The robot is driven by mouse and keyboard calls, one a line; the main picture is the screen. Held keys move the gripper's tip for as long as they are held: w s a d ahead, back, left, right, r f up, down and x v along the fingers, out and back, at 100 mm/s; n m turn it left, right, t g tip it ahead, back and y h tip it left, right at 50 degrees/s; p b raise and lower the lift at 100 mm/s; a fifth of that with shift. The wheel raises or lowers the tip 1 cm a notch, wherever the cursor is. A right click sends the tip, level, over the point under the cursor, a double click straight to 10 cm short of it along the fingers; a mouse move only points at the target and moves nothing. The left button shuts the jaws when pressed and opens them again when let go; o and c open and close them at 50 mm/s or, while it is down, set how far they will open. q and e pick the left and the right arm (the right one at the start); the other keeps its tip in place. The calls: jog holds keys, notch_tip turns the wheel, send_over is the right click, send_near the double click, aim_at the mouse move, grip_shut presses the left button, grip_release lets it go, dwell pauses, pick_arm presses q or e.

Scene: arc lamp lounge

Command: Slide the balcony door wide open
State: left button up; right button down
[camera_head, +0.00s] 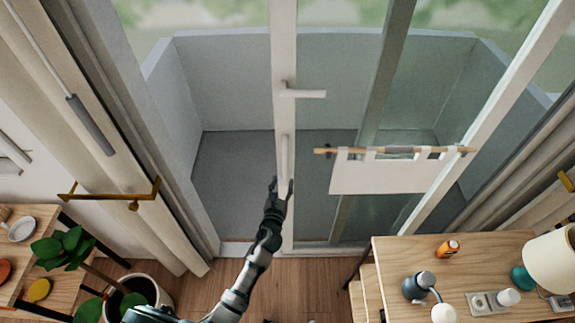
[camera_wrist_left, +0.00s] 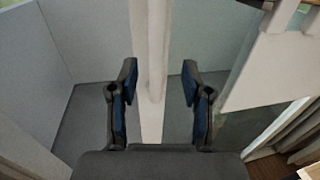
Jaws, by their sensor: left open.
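The balcony door's pale upright frame (camera_head: 283,220) stands near the middle of the head view, with tinted glass to its right and an open gap to its left. A lever handle (camera_head: 303,93) sticks out to the right from it, and a vertical pull handle (camera_head: 284,158) sits lower down. My left gripper (camera_head: 279,186) is at the lower end of the pull handle. In the left wrist view my left gripper (camera_wrist_left: 158,85) is open, its fingers on either side of the pull handle (camera_wrist_left: 156,60) with space on both sides. My right gripper is not in view.
A cloth hanging (camera_head: 385,176) on a wooden rod is right of the handle. A wooden table (camera_head: 480,255) with a lamp (camera_head: 552,258) and small items stands front right. A potted plant (camera_head: 150,290) is front left. The balcony floor (camera_head: 232,175) in the gap looks clear.

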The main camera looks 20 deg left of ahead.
aim_at(287, 168)
pick_arm(q)
jog(key=w, duration=0.2)
jog(key=w+a, duration=0.1)
jog(key=w, duration=0.5)
jog(key=shift+a+f, duration=0.1)
jog(key=shift+a, duration=0.25)
jog(key=shift+w+d, duration=0.15)
jog(key=shift+w, duration=0.1)
jog(key=shift+w+d, duration=0.1)
jog(key=shift+d, duration=0.3)
jog(key=shift+c, duration=0.5)
jog(key=shift+a, duration=0.25)
jog(key=c, duration=0.8)
jog(key=shift+a, duration=0.15)
grip_shut()
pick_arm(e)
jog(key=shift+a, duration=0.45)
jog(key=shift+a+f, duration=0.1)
